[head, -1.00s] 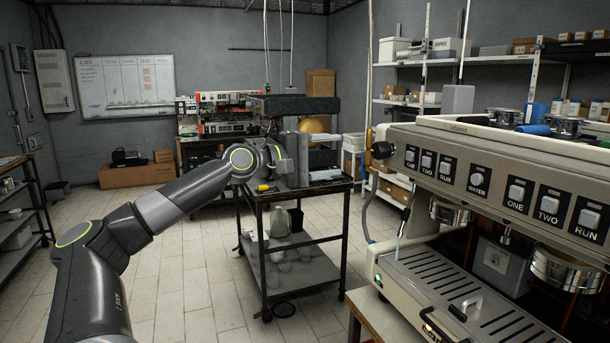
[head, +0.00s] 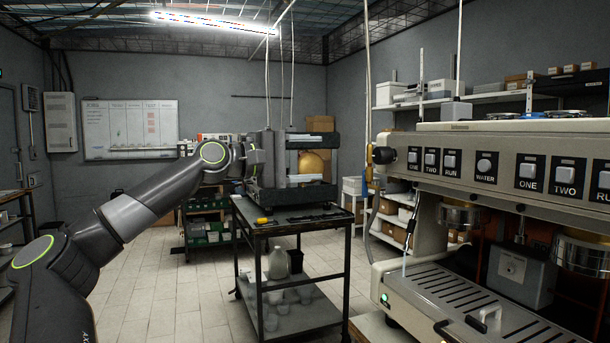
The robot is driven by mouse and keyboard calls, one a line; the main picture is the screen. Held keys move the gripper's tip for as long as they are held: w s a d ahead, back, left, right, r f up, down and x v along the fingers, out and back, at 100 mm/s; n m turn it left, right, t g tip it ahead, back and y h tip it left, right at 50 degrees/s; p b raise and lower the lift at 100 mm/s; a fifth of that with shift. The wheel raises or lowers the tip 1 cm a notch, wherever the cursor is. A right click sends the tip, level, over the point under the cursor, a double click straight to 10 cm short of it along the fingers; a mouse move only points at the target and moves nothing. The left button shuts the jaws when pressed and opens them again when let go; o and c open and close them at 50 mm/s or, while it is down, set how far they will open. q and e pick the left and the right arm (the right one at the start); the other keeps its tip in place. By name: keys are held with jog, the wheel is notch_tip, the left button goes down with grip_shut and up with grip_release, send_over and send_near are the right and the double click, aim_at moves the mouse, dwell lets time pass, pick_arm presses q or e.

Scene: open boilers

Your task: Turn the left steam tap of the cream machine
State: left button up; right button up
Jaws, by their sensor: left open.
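The cream machine (head: 440,225) stands at the right of the head view, its front lined with labelled buttons. A round black knob (head: 384,155) sticks out from its upper left end and looks like the left steam tap. My right gripper is not in view.
A black cart (head: 285,214) stands behind my left gripper, with a jug and cups on its lower shelf. A metal drip tray (head: 470,293) projects from the machine. Cords hang from the ceiling. The tiled floor at left is clear.

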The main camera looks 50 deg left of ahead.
pick_arm(q)
jog(key=shift+s+a+b, duration=0.1)
jog(key=shift+s+b, duration=0.25)
dwell(0.5)
